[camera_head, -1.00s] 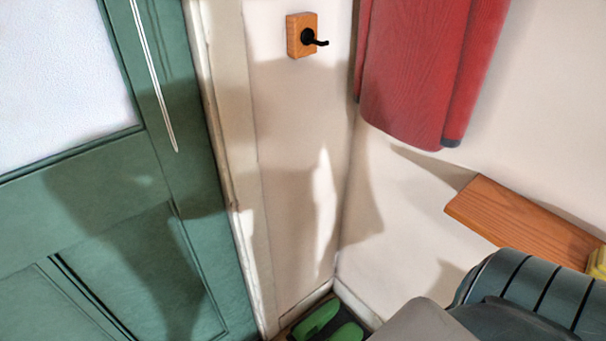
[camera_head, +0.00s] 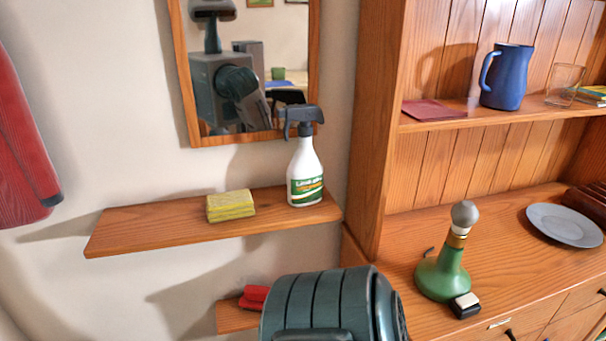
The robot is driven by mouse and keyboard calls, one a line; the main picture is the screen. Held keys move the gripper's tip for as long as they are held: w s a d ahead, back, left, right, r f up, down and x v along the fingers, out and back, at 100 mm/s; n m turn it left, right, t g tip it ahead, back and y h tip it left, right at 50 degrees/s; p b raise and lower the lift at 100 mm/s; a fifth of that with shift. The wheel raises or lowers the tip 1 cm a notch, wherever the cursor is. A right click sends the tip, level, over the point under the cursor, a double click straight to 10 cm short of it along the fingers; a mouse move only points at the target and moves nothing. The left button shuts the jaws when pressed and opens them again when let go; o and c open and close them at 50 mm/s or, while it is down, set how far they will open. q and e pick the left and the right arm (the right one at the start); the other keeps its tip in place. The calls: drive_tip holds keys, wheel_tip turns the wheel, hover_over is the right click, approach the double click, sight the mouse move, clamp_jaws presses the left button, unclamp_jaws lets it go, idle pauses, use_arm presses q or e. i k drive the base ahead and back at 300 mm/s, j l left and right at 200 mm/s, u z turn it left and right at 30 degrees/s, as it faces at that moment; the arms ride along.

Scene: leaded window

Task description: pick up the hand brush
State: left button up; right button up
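No clear hand brush shows. A red object (camera_head: 253,297) lies on a lower wooden shelf (camera_head: 234,318), partly hidden behind my dark ribbed arm link. I cannot tell whether it is the hand brush. A small black block with a pale top (camera_head: 465,304) lies on the dresser counter beside a green lamp base; what it is is unclear. Neither of my grippers is in view.
A wall shelf (camera_head: 135,229) holds a yellow sponge (camera_head: 231,206) and a white spray bottle (camera_head: 307,172) below a mirror (camera_head: 181,75). The dresser counter (camera_head: 420,321) carries the green lamp base (camera_head: 442,274) and a grey plate (camera_head: 565,224). A blue jug (camera_head: 506,78) stands above.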

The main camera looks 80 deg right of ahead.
sight(252, 297)
drive_tip(key=i+z, duration=0.1)
drive_tip(key=z, duration=0.85)
drive_tip(key=i+z, duration=0.15)
drive_tip(key=z, duration=0.85)
drive_tip(key=i+j+z, duration=0.1)
drive_tip(key=z, duration=0.35)
